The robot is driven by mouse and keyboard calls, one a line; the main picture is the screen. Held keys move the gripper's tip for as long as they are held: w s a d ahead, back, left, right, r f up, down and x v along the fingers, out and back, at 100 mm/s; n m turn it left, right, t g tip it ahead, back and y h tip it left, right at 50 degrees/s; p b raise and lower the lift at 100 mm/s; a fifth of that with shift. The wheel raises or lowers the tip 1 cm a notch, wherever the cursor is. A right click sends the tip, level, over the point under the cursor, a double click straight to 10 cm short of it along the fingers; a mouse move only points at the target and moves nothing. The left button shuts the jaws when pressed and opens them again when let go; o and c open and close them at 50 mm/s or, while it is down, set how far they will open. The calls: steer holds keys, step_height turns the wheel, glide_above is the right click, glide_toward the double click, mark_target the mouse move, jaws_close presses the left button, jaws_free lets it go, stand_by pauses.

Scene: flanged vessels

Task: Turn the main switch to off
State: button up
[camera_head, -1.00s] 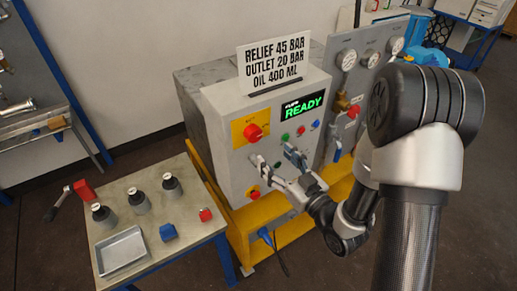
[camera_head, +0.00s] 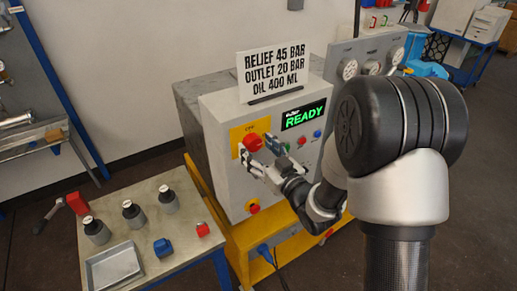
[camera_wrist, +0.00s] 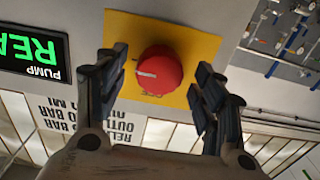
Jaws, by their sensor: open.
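The main switch is a red round knob (camera_head: 252,142) on a yellow plate (camera_head: 237,135), on the upper left front of the grey control cabinet (camera_head: 224,112). In the wrist view the red knob (camera_wrist: 160,72) shows a short white mark on its face, pointing to the picture's left. My gripper (camera_head: 262,153) is in front of the plate. In the wrist view my gripper (camera_wrist: 157,78) is open, with one finger on each side of the knob and visible gaps between. Whether the fingertips reach past the knob's face is hard to tell.
A green READY display (camera_head: 303,115) is beside the switch, with small coloured buttons below it. A second red button (camera_head: 252,206) sits low on the cabinet. A sign (camera_head: 273,68) stands on top. A side table (camera_head: 150,215) holds bottles, a tray and blocks.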

steer(key=c, duration=1.1)
steer(key=shift+o, duration=0.2)
